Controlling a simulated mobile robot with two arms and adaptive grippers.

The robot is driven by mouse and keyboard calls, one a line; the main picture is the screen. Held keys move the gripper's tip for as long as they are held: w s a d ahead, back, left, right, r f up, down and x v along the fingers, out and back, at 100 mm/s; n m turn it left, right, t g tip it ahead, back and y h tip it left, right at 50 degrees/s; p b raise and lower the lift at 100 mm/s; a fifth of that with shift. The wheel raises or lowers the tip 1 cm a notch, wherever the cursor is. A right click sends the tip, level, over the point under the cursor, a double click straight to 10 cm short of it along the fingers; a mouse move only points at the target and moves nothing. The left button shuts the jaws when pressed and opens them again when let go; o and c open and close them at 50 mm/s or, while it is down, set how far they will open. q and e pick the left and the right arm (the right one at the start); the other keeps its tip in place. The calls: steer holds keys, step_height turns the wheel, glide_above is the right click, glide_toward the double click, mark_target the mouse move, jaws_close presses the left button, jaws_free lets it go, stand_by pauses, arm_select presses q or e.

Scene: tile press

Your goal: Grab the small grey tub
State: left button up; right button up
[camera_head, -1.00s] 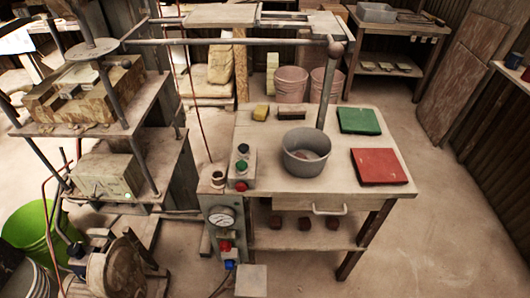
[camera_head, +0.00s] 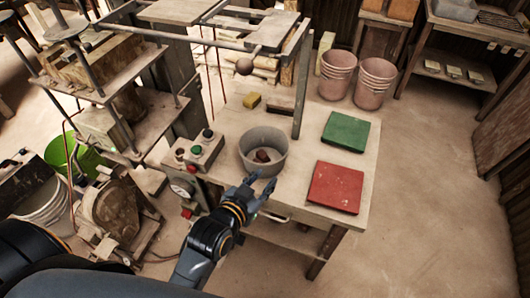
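The small grey tub (camera_head: 248,158) stands upright on the worktable (camera_head: 228,119), left of the red and green pads. My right gripper is not in view.
A green pad (camera_head: 346,131) and a red pad (camera_head: 335,187) lie right of the tub. A control box (camera_head: 207,149) with buttons stands to its left. A yellow sponge (camera_head: 251,100) and a dark brush-like block (camera_head: 281,107) lie behind it. An upright post (camera_head: 303,90) rises behind the tub.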

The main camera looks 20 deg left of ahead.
mark_target(283, 157)
arm_select(q)
steer(key=x, duration=0.2)
steer(key=p+x, duration=0.1)
steer(key=x, duration=0.2)
steer(key=r+x, duration=0.1)
steer(key=x, duration=0.1)
steer(key=shift+w+f, duration=0.1)
steer(key=shift+w, duration=0.4)
steer(key=shift+w+f, duration=0.1)
steer(key=shift+w, duration=0.2)
steer(key=shift+w+p, duration=0.25)
steer(key=shift+p, duration=0.2)
steer(key=p+x, duration=0.1)
steer(key=x, duration=0.3)
steer(key=shift+w+d+f, duration=0.15)
steer(key=shift+w, duration=0.15)
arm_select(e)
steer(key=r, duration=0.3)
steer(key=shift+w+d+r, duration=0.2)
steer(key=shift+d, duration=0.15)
arm_select(q)
steer(key=shift+s, duration=0.1)
steer(key=shift+c, duration=0.2)
